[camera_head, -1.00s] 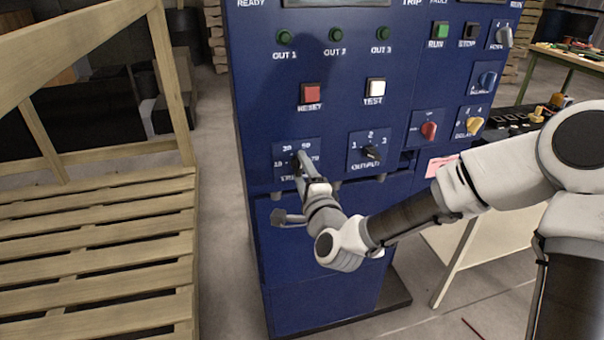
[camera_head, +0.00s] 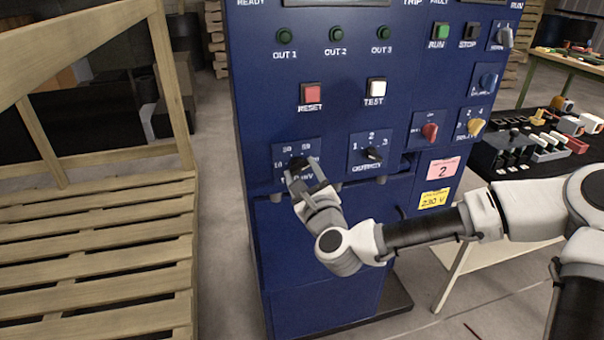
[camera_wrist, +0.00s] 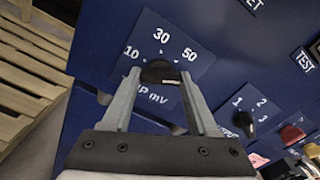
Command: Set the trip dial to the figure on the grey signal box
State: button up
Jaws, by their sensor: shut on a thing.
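The trip dial is a black knob (camera_wrist: 160,71) on a square blue plate marked 10, 30 and 50, with part of "TRIP mV" below. The dial plate (camera_head: 311,146) is at the lower left of the blue panel in the head view. My gripper (camera_wrist: 158,82) is shut on the knob, one finger on each side; it also shows in the head view (camera_head: 298,172). The right finger covers the plate beyond 50. Which figure the knob points at cannot be told. I cannot make out a grey signal box in either view.
The output dial (camera_head: 372,153) is right of the trip dial, with a red knob (camera_head: 430,131) and a yellow knob (camera_head: 476,126) further right. Reset (camera_head: 312,94) and test (camera_head: 376,87) buttons sit above. A wooden slatted rack (camera_head: 95,255) stands at the left.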

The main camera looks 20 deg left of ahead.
jog(key=m, duration=0.5)
jog(key=shift+m, duration=0.4)
dwell(0.3)
jog(key=o, duration=1.4)
jog(key=b+v, duration=0.2)
jog(key=v, duration=0.1)
jog(key=b+v, duration=0.2)
jog(key=v, duration=0.1)
jog(key=b+v, duration=0.2)
jog(key=v, duration=0.2)
jog(key=shift+w+d+f, duration=0.2)
jog(key=shift+f, duration=0.05)
